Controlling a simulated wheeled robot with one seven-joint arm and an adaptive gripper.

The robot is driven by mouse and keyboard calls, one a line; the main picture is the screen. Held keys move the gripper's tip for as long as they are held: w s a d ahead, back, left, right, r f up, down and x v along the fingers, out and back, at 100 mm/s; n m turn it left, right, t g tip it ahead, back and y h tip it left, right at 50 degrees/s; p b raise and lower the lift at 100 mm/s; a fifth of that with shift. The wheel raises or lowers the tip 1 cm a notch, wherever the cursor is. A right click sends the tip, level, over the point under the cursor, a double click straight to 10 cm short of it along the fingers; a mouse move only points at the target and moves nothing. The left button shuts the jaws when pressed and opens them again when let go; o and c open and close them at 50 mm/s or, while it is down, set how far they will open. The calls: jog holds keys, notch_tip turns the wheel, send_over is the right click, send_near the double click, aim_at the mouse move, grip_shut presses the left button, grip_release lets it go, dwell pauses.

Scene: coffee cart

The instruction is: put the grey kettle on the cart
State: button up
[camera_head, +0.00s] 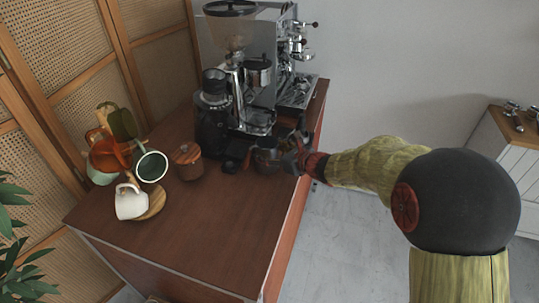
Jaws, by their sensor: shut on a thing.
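The grey kettle (267,160) is small and partly hidden at the right edge of the brown cart (205,235), in front of the espresso machine. My gripper (293,157) reaches in from the right and is shut on the kettle's right side. The fingers are small and dark here, so their exact hold is hard to see. The kettle looks upright, over or on the cart top; I cannot tell whether its base touches the wood.
A black grinder (212,112) and an espresso machine (290,75) stand behind the kettle. The cart's front is clear. A white cabinet (503,160) stands far right.

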jog(key=shift+r, duration=0.2)
jog(key=shift+f, duration=0.2)
jog(key=o, duration=1.6)
jog(key=shift+c, duration=0.2)
jog(key=shift+o, duration=0.2)
jog(key=shift+r, duration=0.1)
